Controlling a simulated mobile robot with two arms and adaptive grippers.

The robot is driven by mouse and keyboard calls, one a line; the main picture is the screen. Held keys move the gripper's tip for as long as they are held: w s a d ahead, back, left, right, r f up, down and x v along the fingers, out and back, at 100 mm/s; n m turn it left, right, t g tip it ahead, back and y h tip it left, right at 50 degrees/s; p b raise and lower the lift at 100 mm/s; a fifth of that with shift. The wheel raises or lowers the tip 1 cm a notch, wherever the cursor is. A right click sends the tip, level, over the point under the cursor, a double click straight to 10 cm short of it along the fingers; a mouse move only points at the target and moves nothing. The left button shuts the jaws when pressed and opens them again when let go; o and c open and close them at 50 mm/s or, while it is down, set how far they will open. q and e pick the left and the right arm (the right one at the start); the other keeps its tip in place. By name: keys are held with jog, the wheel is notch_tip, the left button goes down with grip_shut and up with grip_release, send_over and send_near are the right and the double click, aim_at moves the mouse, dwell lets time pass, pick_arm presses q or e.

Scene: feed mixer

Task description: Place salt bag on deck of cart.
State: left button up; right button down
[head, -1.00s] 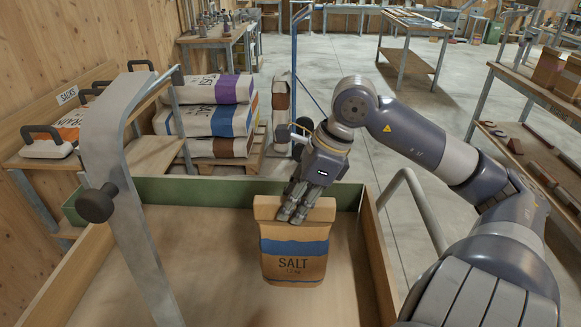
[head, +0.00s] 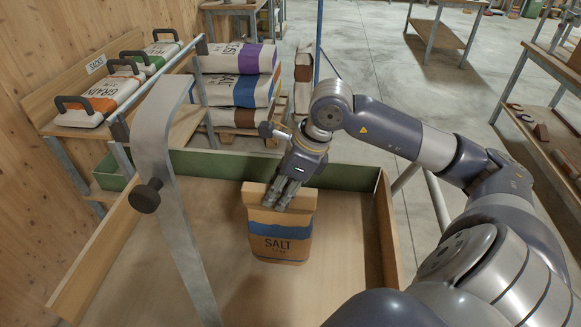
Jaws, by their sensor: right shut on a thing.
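The salt bag (head: 281,245) is a brown paper bag with a blue band and the word SALT. It is upright over the wooden deck of the cart (head: 335,285), inside the cart's low walls. My right gripper (head: 280,197) is shut on the bag's top edge from above. I cannot tell whether the bag's bottom touches the deck. My left gripper is not in view.
A grey metal post with a dark knob (head: 145,196) rises at the cart's left. Low walls, green at the back (head: 200,163), edge the deck. Beyond stand stacked sacks (head: 238,90) and a bench with handled grain sacks (head: 98,100). The deck around the bag is clear.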

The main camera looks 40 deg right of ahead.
aim_at(247, 205)
jog(key=w+a+p, duration=0.1)
jog(key=w+a, duration=0.1)
jog(key=w+a+p, duration=0.1)
jog(key=w+a, duration=0.1)
jog(key=a, duration=0.1)
jog(key=shift+w+a+f+p, duration=0.1)
jog(key=shift+w+a+p, duration=0.15)
jog(key=shift+a+p, duration=0.15)
jog(key=shift+f+p, duration=0.65)
jog(key=shift+f, duration=1.3)
jog(key=c, duration=1.6)
grip_release()
jog(key=shift+s+f, duration=0.1)
jog(key=shift+o, duration=1.2)
